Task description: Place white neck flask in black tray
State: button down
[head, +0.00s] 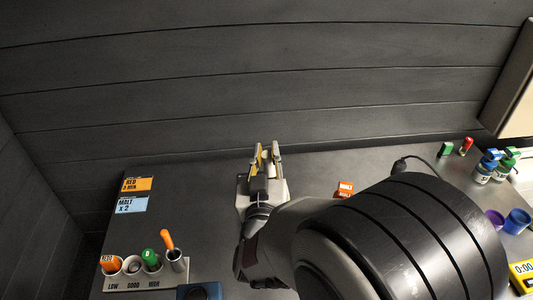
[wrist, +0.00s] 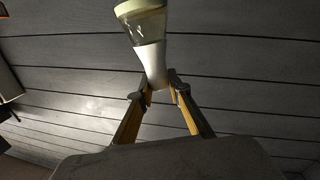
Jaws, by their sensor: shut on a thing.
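My gripper (head: 267,155) is shut and raised, its yellow-lined fingers pointing toward the back wall in the head view. In the wrist view my gripper (wrist: 160,88) holds the white neck flask (wrist: 152,60) by its white neck, between the fingertips. The flask's clear glass body and pale, yellowish end point toward the top of that picture. I cannot make out the flask in the head view. I cannot make out a black tray in either view; my arm covers much of the table there.
On the dark table (head: 205,205), a LOW/GOOD/HIGH rack (head: 147,270) with coloured tubes stands front left. Orange (head: 139,184) and blue (head: 132,205) cards lie behind it. An orange block (head: 345,188) sits mid-table. Bottles (head: 487,165), cups (head: 515,221) and a yellow timer (head: 523,275) are right.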

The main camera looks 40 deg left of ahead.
jog(key=shift+s+a+m+h, duration=0.25)
jog(key=shift+m+h, duration=0.15)
jog(key=shift+m, duration=0.45)
jog(key=shift+s+a+m+h, duration=0.25)
jog(key=shift+m+h, duration=0.15)
jog(key=shift+m, duration=0.45)
notch_tip(320, 180, down, 6)
jog(key=shift+w+f, duration=0.1)
jog(key=shift+f, duration=0.05)
jog(key=shift+f, duration=1.85)
jog(key=shift+f, duration=0.1)
jog(key=c, duration=1.9)
grip_release()
